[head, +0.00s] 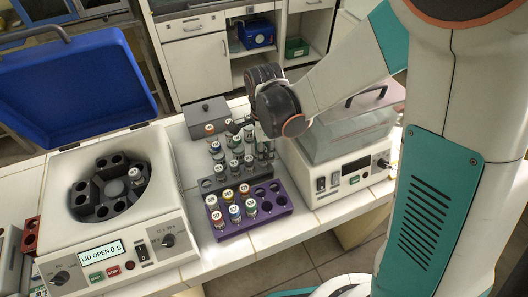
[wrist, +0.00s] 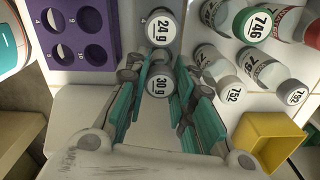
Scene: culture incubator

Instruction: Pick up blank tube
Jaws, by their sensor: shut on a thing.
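A purple rack (head: 283,211) with several capped tubes and some empty holes stands in front. Numbered tubes stand close on the right in the wrist view, near a yellow open box (wrist: 270,140). An open centrifuge (head: 58,228) stands left, a bench device (head: 345,172) right.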

